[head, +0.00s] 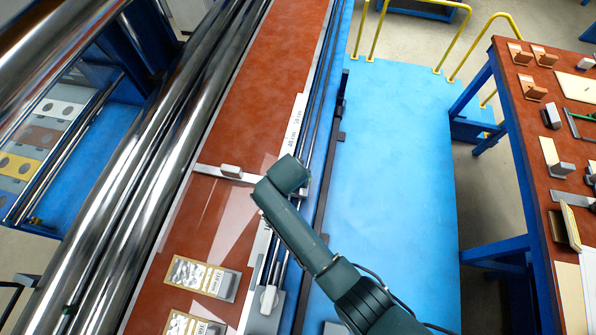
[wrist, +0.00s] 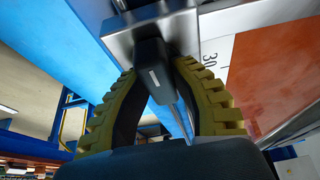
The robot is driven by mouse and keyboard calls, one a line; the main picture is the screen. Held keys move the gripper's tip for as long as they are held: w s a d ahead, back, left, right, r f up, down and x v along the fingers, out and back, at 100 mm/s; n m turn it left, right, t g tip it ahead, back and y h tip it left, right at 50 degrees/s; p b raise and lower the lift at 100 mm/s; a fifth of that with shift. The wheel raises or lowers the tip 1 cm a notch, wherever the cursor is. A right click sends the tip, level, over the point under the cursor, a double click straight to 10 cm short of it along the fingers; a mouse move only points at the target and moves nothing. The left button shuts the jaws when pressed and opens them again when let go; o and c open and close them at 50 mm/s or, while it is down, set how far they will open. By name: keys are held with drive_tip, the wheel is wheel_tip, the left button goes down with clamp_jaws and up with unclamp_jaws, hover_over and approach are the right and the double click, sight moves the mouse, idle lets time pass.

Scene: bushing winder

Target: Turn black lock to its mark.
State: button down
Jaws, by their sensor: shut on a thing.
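The black lock (wrist: 153,66) shows in the wrist view as a dark block with a short white line on its face. It sits against a bright metal carriage (wrist: 120,42). My gripper (wrist: 158,72) has its two yellow ribbed fingers closed on either side of the lock. I cannot tell from the view which mark on the carriage the lock lines up with. In the head view my arm hides the gripper and the lock over the rail (head: 325,105) beside the red table.
A white scale strip (head: 292,125) lies along the red table's (head: 270,60) right edge. A metal crossbar (head: 207,170) spans the table. Labelled cards (head: 202,277) lie nearer. Shiny rollers (head: 165,130) run at left. A blue platform (head: 395,150) and a cluttered workbench (head: 515,110) are at right.

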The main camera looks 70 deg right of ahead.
drive_tip(key=c, duration=0.9)
unclamp_jaws()
drive_tip(key=shift+s+a+f, duration=0.1)
drive_tip(key=shift+a+f, duration=0.1)
drive_tip(key=shift+f, duration=0.05)
drive_tip(key=shift+o, duration=0.3)
drive_tip(key=shift+r, duration=0.1)
drive_tip(key=shift+d, duration=0.1)
drive_tip(key=shift+r, duration=0.25)
drive_tip(key=v, duration=1.1)
drive_tip(key=shift+r, duration=0.3)
drive_tip(key=shift+a, duration=0.2)
